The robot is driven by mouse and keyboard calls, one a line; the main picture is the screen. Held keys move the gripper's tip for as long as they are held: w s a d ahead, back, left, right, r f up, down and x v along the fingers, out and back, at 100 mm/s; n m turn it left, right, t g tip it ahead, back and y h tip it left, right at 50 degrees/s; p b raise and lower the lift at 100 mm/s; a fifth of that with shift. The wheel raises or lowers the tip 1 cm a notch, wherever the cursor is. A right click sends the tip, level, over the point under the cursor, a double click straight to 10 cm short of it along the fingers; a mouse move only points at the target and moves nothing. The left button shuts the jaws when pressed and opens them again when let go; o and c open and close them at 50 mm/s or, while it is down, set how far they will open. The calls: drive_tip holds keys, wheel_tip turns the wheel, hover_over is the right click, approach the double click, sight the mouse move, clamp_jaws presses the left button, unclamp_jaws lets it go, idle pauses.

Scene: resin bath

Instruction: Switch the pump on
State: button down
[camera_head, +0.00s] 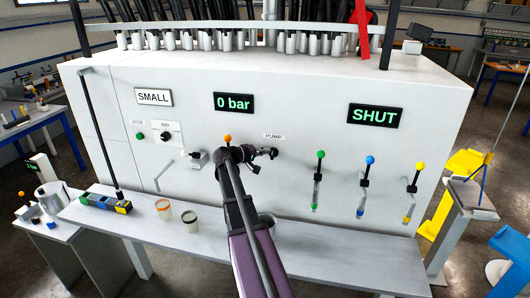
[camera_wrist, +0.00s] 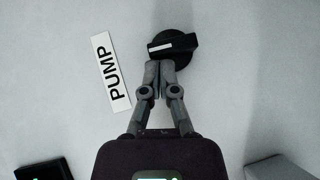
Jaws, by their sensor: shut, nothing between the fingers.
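The pump knob (camera_wrist: 173,47) is black and round with a raised bar. A white mark on the bar points left in the wrist view, toward the PUMP label (camera_wrist: 111,71). The label also shows on the white panel in the head view (camera_head: 273,136). My gripper (camera_wrist: 160,68) is shut and empty, its fingertips at the near edge of the knob and overlapping it in the picture. I cannot tell whether they touch it. In the head view my gripper (camera_head: 268,154) is just below the label and largely hides the knob.
The panel shows displays reading 0 bar (camera_head: 234,102) and SHUT (camera_head: 375,115). Green (camera_head: 320,155), blue (camera_head: 370,160) and yellow (camera_head: 420,166) handled levers stand to the right. Two small pots (camera_head: 189,218) sit on the bench (camera_head: 330,250) below.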

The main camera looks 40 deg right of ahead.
drive_tip(key=shift+d+r+p, duration=0.1)
drive_tip(key=shift+r+p, duration=0.05)
drive_tip(key=shift+p, duration=0.2)
drive_tip(key=shift+s+r+m+t+y+p, duration=0.15)
drive_tip(key=shift+m+t+y+p, duration=0.25)
drive_tip(key=shift+p, duration=0.35)
drive_tip(key=shift+s+d+r+p, duration=0.35)
drive_tip(key=shift+s+d+p, duration=0.1)
drive_tip(key=shift+s, duration=0.25)
idle(0.7)
drive_tip(key=shift+a, duration=0.1)
drive_tip(key=a+r+p, duration=0.5)
drive_tip(key=a, duration=0.3)
drive_tip(key=shift+a+r, duration=0.15)
drive_tip(key=shift+r, duration=0.05)
idle(0.4)
idle(0.5)
